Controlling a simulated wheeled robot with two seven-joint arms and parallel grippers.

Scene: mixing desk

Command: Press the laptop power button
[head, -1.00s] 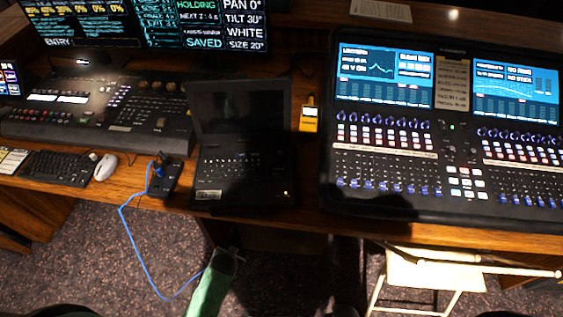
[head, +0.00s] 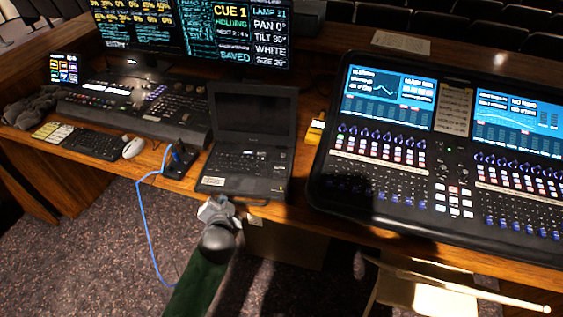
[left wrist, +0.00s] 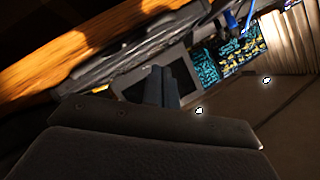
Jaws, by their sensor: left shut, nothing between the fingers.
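The black laptop (head: 246,160) stands open on the wooden desk, its screen dark and its keyboard facing me. A tiny light spot shows near the front right corner of its base; I cannot make out the power button for certain. My left gripper (head: 212,204) is shut and empty, just in front of the laptop's front left edge; I cannot tell whether it touches. In the left wrist view the closed fingers (left wrist: 164,86) stand before what looks like the laptop's dark screen (left wrist: 135,86), tilted in the picture. My right gripper is out of view.
A large mixing console (head: 400,190) stands right of the laptop, with a yellow device (head: 315,130) between. To the left are a lighting desk (head: 150,105), keyboard (head: 93,142), white mouse (head: 134,147) and a small black box (head: 183,165) with a blue cable (head: 146,225).

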